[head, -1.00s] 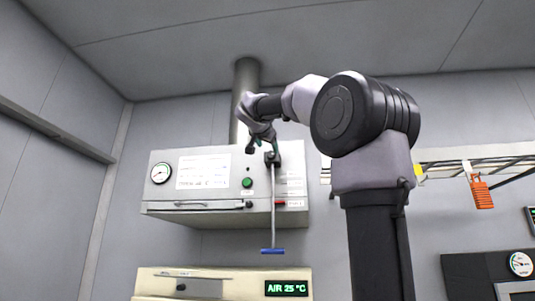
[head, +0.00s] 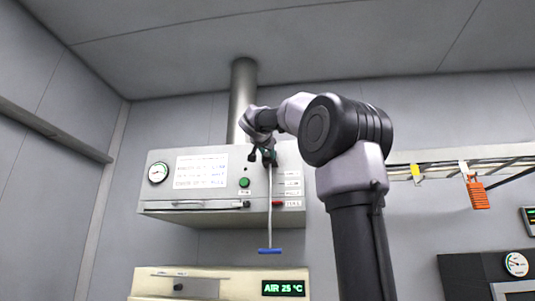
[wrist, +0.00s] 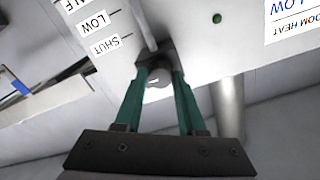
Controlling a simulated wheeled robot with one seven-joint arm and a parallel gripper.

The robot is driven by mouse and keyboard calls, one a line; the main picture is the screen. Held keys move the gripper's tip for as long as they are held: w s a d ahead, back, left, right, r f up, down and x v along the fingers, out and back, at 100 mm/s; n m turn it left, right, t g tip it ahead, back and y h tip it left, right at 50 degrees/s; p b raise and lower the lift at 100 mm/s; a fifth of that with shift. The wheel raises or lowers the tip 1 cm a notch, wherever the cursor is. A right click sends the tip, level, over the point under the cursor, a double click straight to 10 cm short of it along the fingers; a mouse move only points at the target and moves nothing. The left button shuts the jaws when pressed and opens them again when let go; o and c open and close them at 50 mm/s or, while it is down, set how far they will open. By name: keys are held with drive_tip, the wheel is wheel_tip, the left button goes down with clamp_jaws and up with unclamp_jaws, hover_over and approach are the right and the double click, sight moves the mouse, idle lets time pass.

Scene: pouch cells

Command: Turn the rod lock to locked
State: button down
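A long grey rod (head: 269,205) hangs down the front of the pale wall box, with a blue crossbar (head: 270,251) at its lower end. At its top is a dark hub, also seen in the wrist view (wrist: 168,55). A small round pale knob (wrist: 157,77) with a dark mark shows there; it seems to be the rod lock, but its setting is unreadable. My gripper (wrist: 161,72) has its green fingers apart, one on each side of the knob. I cannot tell whether they touch it. In the head view the gripper partly hides the hub.
A cream unit (head: 225,274) stands below.

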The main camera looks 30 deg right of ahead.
drive_tip(key=shift+n, duration=0.4)
drive_tip(key=n, duration=0.3)
drive_tip(key=shift+n, duration=0.3)
drive_tip(key=n, duration=0.4)
drive_tip(key=shift+n, duration=0.3)
drive_tip(key=n, duration=0.8)
drive_tip(key=shift+f+n, duration=0.1)
drive_tip(key=shift+n, duration=0.5)
drive_tip(key=c, duration=0.5)
unclamp_jaws()
